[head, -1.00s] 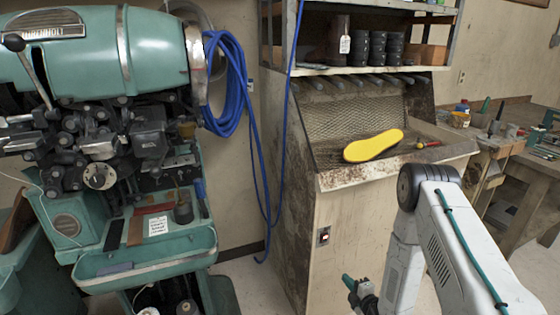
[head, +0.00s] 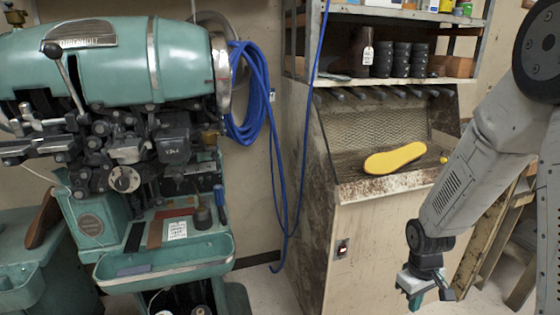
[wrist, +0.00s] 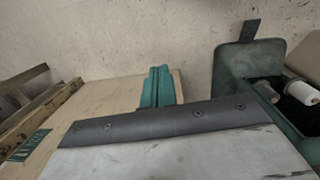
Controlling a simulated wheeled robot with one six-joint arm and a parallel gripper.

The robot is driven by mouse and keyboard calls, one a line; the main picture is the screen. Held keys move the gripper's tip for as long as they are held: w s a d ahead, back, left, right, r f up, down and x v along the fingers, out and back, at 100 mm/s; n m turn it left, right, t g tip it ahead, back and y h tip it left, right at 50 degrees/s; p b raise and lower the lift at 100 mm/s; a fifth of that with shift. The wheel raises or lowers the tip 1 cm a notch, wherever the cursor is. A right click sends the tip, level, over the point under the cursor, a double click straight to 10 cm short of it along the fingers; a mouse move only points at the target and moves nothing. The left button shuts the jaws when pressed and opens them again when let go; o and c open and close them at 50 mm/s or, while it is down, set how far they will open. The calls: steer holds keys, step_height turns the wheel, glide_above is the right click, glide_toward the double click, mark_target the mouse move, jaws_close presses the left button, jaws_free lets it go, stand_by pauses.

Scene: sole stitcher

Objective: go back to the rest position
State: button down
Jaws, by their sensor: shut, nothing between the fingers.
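My gripper (head: 417,297) hangs low at the right in the head view, in front of the pale front of the sole bench. It points down and holds nothing. In the wrist view its two teal fingers (wrist: 155,87) stand close together, shut, with no object between them. My forearm rises from it to the upper right of the head view. A yellow sole (head: 394,158) lies on the ledge of the bench (head: 375,188), above and apart from my gripper.
The green stitching machine (head: 110,70) fills the left. Blue hose (head: 254,95) hangs on the wall beside it. A shelf (head: 400,80) with dark cups stands over the bench. In the wrist view a green tray (wrist: 240,70) with white spools (wrist: 298,95) is at the right.

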steer(key=s+a+r+m, duration=0.1)
steer(key=s+a+r, duration=0.1)
steer(key=s+r, duration=0.4)
steer(key=s+a+r+m+t, duration=0.1)
steer(key=s+a+r, duration=0.2)
steer(key=s+r, duration=0.4)
steer(key=s+a+r+m+t, duration=0.1)
steer(key=s+r, duration=0.6)
steer(key=r, duration=0.9)
steer(key=shift+s+a+m+y, duration=0.25)
steer(key=shift+a+m+y, duration=0.15)
steer(key=shift+a+m, duration=0.25)
